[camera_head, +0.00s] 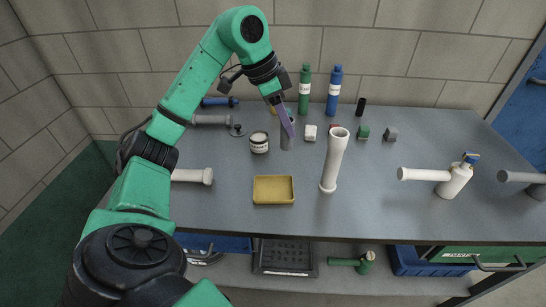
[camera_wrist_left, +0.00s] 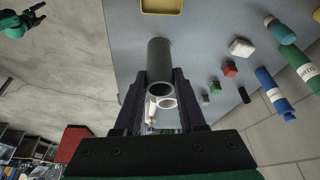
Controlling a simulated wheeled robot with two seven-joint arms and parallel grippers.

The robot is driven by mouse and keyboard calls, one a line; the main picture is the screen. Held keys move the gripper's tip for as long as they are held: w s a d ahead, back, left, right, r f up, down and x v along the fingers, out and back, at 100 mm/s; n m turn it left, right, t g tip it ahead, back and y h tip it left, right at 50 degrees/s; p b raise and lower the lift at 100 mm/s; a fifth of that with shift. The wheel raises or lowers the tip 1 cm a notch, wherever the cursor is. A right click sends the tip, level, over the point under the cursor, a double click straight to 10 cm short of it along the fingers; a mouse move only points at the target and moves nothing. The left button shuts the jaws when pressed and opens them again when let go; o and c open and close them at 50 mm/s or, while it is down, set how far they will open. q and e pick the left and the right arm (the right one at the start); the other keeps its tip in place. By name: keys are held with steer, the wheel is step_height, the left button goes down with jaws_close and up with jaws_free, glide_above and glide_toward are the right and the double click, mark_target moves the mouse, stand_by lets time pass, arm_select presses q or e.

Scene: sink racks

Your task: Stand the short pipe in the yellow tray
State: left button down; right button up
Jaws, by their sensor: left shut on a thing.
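My left gripper (camera_head: 287,118) is shut on a short grey pipe (camera_head: 286,138) and holds it upright, behind and slightly right of the yellow tray. In the left wrist view the pipe (camera_wrist_left: 160,55) sits between the two dark fingers of the left gripper (camera_wrist_left: 160,92), its open end facing the camera. The yellow tray (camera_head: 273,202) lies flat and looks empty on the grey table (camera_head: 370,215); its edge shows at the top of the left wrist view (camera_wrist_left: 162,11). What looks like my right gripper (camera_wrist_left: 38,10) is small at the top left there; its jaws are unclear.
A tall white pipe (camera_head: 335,160) stands right of the tray. A jar (camera_head: 259,143) stands left of the grey pipe. Green (camera_head: 305,90) and blue (camera_head: 333,90) bottles and several small blocks are at the back. A white pipe piece (camera_head: 193,176) lies left of the tray.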

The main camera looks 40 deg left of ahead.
arm_select(q)
steer(key=s+a+r, duration=0.1)
steer(key=a, duration=0.2)
steer(key=b, duration=0.4)
glide_above(273, 191)
step_height(273, 191, down, 10)
step_height(273, 191, down, 8)
steer(key=shift+a+f, duration=0.1)
steer(key=shift+f, duration=0.45)
arm_select(e)
steer(key=f, duration=0.5)
steer(key=shift+s+a, duration=0.15)
steer(key=shift+s, duration=0.25)
arm_select(q)
steer(key=shift+f, duration=0.1)
steer(key=c, duration=0.5)
jaws_free()
